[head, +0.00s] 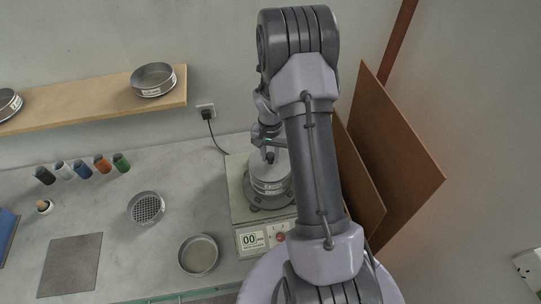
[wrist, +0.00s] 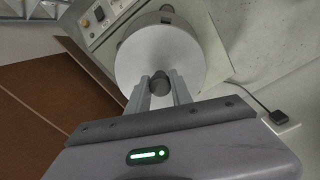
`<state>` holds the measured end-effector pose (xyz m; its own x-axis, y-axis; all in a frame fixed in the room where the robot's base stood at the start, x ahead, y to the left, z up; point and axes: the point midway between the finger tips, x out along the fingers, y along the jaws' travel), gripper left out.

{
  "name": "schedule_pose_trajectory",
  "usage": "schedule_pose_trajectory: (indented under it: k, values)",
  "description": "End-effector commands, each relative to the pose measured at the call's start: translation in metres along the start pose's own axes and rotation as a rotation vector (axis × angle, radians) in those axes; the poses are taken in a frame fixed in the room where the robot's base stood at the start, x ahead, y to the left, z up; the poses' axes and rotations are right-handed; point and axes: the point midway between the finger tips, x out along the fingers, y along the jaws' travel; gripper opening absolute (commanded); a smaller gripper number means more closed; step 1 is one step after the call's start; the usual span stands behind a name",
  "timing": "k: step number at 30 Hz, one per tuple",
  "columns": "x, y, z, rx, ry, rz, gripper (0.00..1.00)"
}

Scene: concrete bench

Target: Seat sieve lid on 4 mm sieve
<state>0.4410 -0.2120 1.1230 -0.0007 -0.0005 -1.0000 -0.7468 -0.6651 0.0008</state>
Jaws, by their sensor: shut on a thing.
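The sieve lid is a pale round disc with a dark knob; it fills the upper middle of the wrist view (wrist: 160,55). My gripper (wrist: 160,88) is shut on its knob, one finger on each side. In the head view my gripper (head: 269,154) is above the shaker, partly hidden by my arm. A short metal sieve stack (head: 270,187) with white labels stands there under the lid. The labels are too small to read, so I cannot tell which sieve is 4 mm. I cannot tell whether the lid touches the top rim.
The shaker (head: 247,217) has a display and a red button. A coarse-mesh sieve (head: 147,208) and a shallow pan (head: 198,255) lie on the bench. A shelf (head: 100,101) holds sieves. Brown boards (head: 398,135) lean at right.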

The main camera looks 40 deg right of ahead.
Motion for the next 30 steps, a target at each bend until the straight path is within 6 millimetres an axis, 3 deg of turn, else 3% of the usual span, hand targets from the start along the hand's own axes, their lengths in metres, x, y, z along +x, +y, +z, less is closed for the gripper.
schedule_pose_trajectory:
  k: [30]
  values:
    - [0.011,0.000,0.000,0.000,0.000,0.000,0.00]
